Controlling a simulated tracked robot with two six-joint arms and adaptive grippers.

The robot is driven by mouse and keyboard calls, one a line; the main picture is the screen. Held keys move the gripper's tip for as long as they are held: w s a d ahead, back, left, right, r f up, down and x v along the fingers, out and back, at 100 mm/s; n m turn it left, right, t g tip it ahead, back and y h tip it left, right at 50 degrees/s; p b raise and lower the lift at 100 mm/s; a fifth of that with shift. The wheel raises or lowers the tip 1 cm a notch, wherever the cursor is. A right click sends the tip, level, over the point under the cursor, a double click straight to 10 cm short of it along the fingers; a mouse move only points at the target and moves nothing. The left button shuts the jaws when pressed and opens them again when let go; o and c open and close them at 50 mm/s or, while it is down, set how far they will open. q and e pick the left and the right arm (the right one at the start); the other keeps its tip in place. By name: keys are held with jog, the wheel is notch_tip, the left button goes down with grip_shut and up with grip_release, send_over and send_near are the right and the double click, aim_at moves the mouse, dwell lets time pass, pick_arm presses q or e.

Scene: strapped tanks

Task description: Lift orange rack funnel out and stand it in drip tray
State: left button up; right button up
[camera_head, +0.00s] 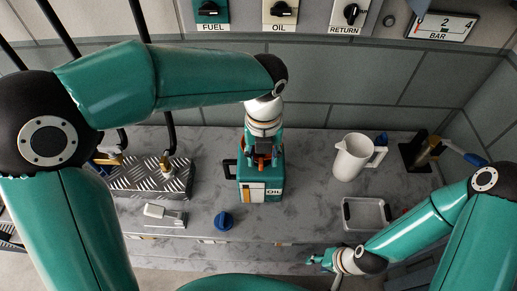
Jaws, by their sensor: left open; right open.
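I cannot pick out the orange funnel or its rack with certainty. A small orange-red patch (262,161) shows under my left gripper, at the top of a teal oil can (262,188); I cannot tell what it belongs to. My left gripper (263,152) points down over this can, open, its fingers partly hidden. My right gripper (319,261) is open, at the bench's front edge, left of and nearer than the tray.
A white jug (352,157) stands behind the tray. A dark stand (413,158) with a yellowish part is at the right. A checker-plate box (150,178), a pale small item (163,214) and a blue knob (223,221) lie left. Bench between can and tray is clear.

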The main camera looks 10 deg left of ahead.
aim_at(261, 169)
pick_arm(q)
jog(key=shift+a+f+p, duration=0.2)
jog(key=shift+f+p, duration=0.35)
jog(key=shift+f, duration=2.2)
grip_shut()
